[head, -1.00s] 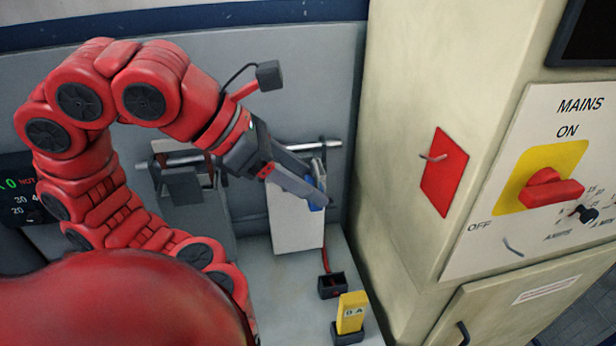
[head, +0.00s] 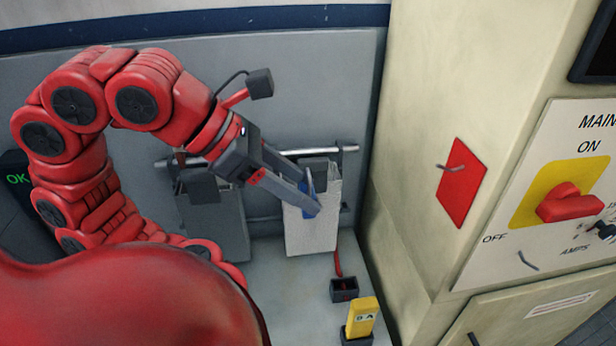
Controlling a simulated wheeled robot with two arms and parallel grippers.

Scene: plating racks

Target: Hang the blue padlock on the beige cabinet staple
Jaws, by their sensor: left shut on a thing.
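The blue padlock (head: 307,187) is at the tips of my left gripper (head: 312,208), which is shut on it. Only part of the padlock shows; the fingers cover some of it, and its shackle is not clear. The gripper is in front of a white bin (head: 316,236) on the back wall, left of the beige cabinet (head: 418,130). A wire staple (head: 450,168) sticks out from a red plate (head: 465,182) on the cabinet's side face. A second small wire staple (head: 528,262) is on the white switch panel below OFF. My right gripper is not in view.
A rail (head: 345,149) runs along the wall, with a grey bin (head: 217,222) left of the white one. A yellow tag (head: 361,316) in a black holder and a small black box (head: 344,290) stand on the counter. A red switch handle (head: 570,205) juts out at right.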

